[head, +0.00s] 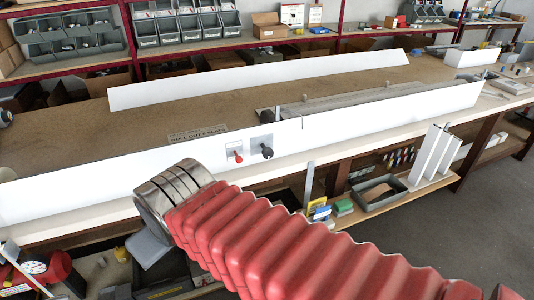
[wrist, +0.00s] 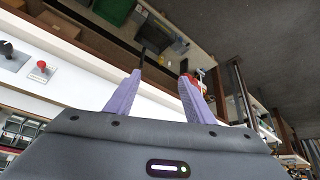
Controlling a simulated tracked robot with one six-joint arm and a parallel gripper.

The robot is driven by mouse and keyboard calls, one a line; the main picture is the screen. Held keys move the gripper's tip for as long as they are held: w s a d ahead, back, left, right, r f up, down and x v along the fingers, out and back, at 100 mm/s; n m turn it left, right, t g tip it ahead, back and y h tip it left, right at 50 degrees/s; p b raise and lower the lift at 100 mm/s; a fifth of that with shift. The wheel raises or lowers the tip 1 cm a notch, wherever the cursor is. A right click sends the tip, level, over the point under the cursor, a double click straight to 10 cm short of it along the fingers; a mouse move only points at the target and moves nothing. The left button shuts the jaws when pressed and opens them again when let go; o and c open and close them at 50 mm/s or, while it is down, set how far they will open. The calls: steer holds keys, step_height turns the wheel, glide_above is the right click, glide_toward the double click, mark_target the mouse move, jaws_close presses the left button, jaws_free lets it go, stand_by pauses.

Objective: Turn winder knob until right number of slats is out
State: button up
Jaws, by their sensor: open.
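The black winder knob (head: 267,149) sticks out from a grey plate on the front of a long white panel. A red lever or knob (head: 238,156) is on a smaller plate to its left. In the wrist view the black knob (wrist: 7,48) and the red one (wrist: 41,66) show at the upper left, apart from my fingers. My gripper (wrist: 161,78) is open, with two empty purple fingers; I cannot make it out in the head view. A grey ribbed strip, perhaps slats (head: 345,100), lies behind the panel; I cannot count its slats.
A label (head: 198,134) on the bench mentions rolling out slats; its number is too small to read surely. A second white strip (head: 260,78) stands farther back. Below the bench are a grey tray (head: 379,193) and white upright profiles (head: 430,155). The brown benchtop (head: 90,140) is mostly clear.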

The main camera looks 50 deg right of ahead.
steer(key=w+d+f+n+t+h, duration=0.15)
steer(key=w+d, duration=0.25)
steer(key=d, duration=0.5)
steer(key=w+d+f+t+h, duration=0.15)
steer(key=w+d, duration=0.25)
steer(key=d, duration=0.5)
steer(key=w+d+f+n+t+h, duration=0.15)
steer(key=w+d, duration=0.35)
steer(key=d, duration=0.5)
steer(key=n+t+h, duration=0.2)
steer(key=t+h, duration=0.1)
steer(key=t, duration=0.3)
glide_toward(270, 156)
steer(key=s, duration=0.1)
steer(key=shift+s+a+r+y, duration=0.2)
steer(key=shift+a+r+y, duration=0.05)
steer(key=shift+r, duration=0.05)
steer(key=x, duration=1.3)
steer(key=shift+w+d+f, duration=0.2)
steer(key=shift+w+d, duration=0.05)
steer(key=shift+w, duration=0.1)
steer(key=shift+c, duration=0.4)
